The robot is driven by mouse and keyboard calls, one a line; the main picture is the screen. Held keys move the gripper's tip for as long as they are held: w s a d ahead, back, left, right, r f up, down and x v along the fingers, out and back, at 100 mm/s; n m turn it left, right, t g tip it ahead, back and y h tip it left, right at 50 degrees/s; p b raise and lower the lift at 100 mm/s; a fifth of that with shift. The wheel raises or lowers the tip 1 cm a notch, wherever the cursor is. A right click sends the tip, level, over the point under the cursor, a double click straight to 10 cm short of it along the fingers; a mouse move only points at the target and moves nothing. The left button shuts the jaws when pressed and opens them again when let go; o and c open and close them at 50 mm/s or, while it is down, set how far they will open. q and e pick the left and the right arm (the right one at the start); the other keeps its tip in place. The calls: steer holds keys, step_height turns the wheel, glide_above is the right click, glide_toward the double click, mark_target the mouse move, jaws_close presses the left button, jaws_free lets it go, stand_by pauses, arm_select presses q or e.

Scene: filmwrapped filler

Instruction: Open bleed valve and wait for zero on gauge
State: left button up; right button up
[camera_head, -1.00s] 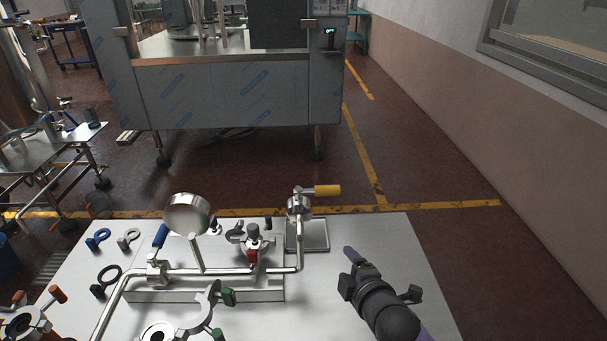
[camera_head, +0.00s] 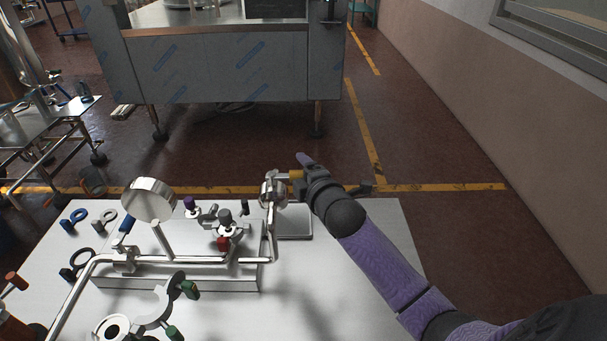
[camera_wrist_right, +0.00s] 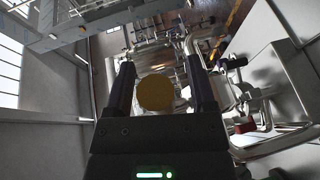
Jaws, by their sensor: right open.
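The bleed valve (camera_head: 268,194) stands at the right end of the steel pipe run, and its yellow handle (camera_head: 296,175) points right. My right gripper (camera_head: 300,170) is at this handle. In the right wrist view, the handle's round yellow end (camera_wrist_right: 156,93) sits between the two spread fingers (camera_wrist_right: 160,62), with the jaws open around it. I cannot tell whether a finger touches it. The round gauge (camera_head: 149,199) stands on the pipe at left; its dial cannot be read in these views. My left gripper is not in view.
A shallow metal tray (camera_head: 295,223) lies beneath the valve. A red-and-black valve (camera_head: 224,236), clamps and seal rings occupy the middle and left of the white table (camera_head: 330,290). The table's right side is clear below my arm. A large steel machine (camera_head: 220,65) stands beyond.

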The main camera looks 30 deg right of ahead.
jaws_close()
stand_by(1.4)
